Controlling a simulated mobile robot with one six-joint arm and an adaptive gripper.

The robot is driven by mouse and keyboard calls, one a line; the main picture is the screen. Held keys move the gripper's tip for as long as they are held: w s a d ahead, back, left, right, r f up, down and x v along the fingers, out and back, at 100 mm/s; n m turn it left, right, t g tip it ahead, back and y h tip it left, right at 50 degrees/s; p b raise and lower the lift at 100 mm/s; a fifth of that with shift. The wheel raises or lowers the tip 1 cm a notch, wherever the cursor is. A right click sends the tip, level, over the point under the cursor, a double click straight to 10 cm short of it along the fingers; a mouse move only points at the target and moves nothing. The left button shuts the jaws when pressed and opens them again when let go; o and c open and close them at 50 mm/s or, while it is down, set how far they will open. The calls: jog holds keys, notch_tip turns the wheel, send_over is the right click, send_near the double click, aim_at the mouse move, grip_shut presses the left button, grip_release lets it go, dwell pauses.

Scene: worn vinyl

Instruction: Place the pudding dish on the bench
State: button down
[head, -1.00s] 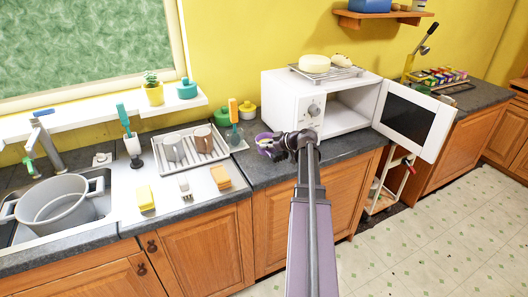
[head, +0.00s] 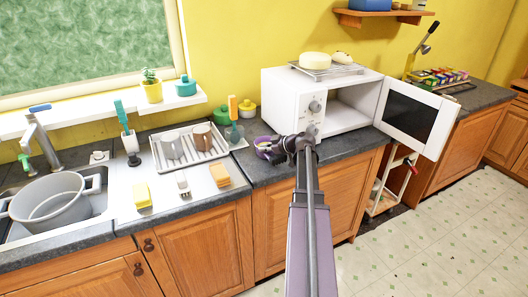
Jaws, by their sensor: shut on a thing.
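The small purple pudding dish (head: 264,144) is at the tip of my gripper (head: 279,147), in front of the microwave's left side. My gripper is shut on it, and the dark fingers and wrist hide its right part. The dish is over the dark grey bench (head: 262,174), close to its top. I cannot tell whether it touches the surface.
The white microwave (head: 312,105) stands open just behind my gripper, its door (head: 410,115) swung out to the right. A drying rack (head: 188,150) with two mugs, an orange sponge (head: 220,175) and a yellow sponge (head: 142,194) lie to the left. Bare bench lies in front of the dish.

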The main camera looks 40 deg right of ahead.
jog(key=shift+f, duration=0.15)
jog(key=c, duration=0.8)
grip_release()
jog(key=shift+r, duration=0.2)
jog(key=shift+s+r, duration=0.1)
jog(key=shift+s, duration=0.1)
jog(key=p+v, duration=0.5)
jog(key=v, duration=0.6)
jog(key=shift+s, duration=0.25)
jog(key=shift+d, duration=0.1)
